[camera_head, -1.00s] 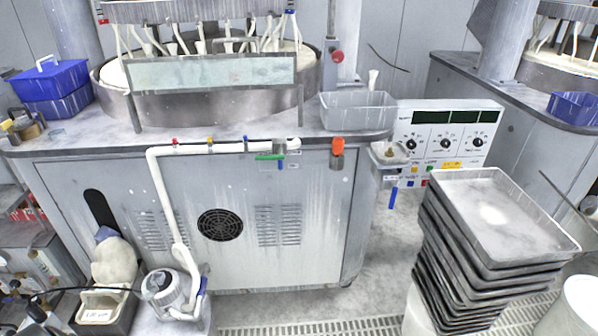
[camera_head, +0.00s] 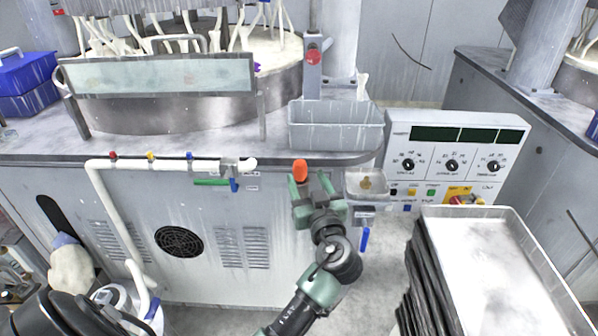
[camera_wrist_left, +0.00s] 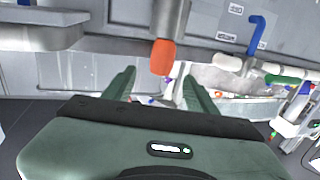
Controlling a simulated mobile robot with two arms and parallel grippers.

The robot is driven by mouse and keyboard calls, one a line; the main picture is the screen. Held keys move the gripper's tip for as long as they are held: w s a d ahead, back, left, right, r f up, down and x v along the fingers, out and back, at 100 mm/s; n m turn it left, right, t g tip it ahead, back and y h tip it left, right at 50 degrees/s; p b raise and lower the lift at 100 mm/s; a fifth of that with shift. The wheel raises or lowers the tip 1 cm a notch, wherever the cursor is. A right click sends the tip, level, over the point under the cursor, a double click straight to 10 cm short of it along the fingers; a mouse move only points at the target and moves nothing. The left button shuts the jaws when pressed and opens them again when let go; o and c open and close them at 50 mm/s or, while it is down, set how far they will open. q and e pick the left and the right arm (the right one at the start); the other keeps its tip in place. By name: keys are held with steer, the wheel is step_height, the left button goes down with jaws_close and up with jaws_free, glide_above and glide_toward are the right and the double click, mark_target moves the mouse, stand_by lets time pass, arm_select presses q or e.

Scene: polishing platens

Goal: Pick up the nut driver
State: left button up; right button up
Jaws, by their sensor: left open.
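An orange handle (camera_head: 300,170), which looks like the nut driver, stands at the front edge of the polishing machine's counter. Its lower part is hidden behind my left gripper in the head view. My left gripper (camera_head: 309,185) is open and empty, just in front of and below the handle, with its fingers pointing toward the machine. In the left wrist view, which is upside down, the orange handle (camera_wrist_left: 163,57) shows just beyond and between the open fingertips (camera_wrist_left: 160,78), with a grey cylindrical holder (camera_wrist_left: 170,18) joined to it. I cannot see contact. My right gripper is not in view.
A grey bin (camera_head: 336,137) sits on the counter behind the handle. A small tray (camera_head: 367,187) and a control panel (camera_head: 455,160) are to the right. Stacked trays (camera_head: 490,270) stand at the front right. A white pipe (camera_head: 130,166) with a green-handled valve runs to the left.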

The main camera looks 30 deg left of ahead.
mark_target(302, 169)
arm_select(q)
steer(key=p+x, duration=0.2)
steer(key=x, duration=0.2)
steer(key=shift+w+a, duration=0.25)
steer(key=shift+a, duration=0.1)
steer(key=shift+w+a+f, duration=0.1)
steer(key=shift+w+a, duration=0.1)
jaws_close()
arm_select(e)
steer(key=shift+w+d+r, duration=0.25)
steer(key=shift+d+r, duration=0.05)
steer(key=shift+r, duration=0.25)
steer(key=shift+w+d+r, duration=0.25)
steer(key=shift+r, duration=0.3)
arm_select(q)
steer(key=shift+d, duration=0.1)
